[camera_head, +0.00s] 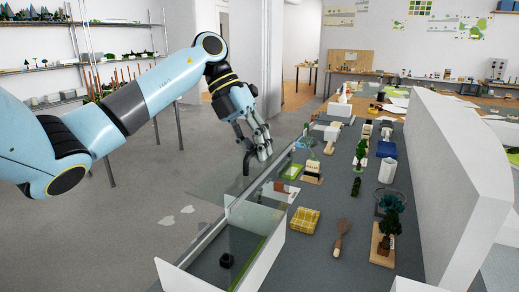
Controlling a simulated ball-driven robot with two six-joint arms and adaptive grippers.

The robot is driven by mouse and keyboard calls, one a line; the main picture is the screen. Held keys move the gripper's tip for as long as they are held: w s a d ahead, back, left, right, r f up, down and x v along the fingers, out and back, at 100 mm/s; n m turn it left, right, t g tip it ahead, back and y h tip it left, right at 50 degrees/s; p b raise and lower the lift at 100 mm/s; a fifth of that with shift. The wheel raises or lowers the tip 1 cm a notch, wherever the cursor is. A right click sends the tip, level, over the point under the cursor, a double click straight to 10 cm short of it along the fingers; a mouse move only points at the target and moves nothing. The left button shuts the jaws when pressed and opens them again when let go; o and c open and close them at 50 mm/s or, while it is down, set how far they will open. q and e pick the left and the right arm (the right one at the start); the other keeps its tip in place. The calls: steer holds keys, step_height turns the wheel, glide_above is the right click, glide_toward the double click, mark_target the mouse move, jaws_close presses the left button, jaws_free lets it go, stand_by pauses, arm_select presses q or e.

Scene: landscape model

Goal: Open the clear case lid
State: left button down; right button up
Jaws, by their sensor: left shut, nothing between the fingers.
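A long clear case (257,218) with white end walls and see-through panels stands at the lower middle of the head view. A clear panel edge runs from its near left corner up toward the back. I cannot tell which panel is the lid or how far it is raised. My left gripper (256,160) is shut and empty, pointing down near the far left edge of the case. I cannot tell whether it touches the clear panel. A small dark item (227,261) shows through the case. My right gripper is out of view.
A yellow checked block (304,221), a wooden paddle-shaped tool (342,238), a model tree on a wooden base (384,245) and a white cup (387,171) stand on the grey table right of the case. A tall white curved wall (440,170) bounds the right side. Open floor lies left.

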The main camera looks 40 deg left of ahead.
arm_select(q)
steer(key=c, duration=1.5)
jaws_free()
steer(key=shift+d+r, duration=0.1)
steer(key=shift+r, duration=0.1)
steer(key=v, duration=1.2)
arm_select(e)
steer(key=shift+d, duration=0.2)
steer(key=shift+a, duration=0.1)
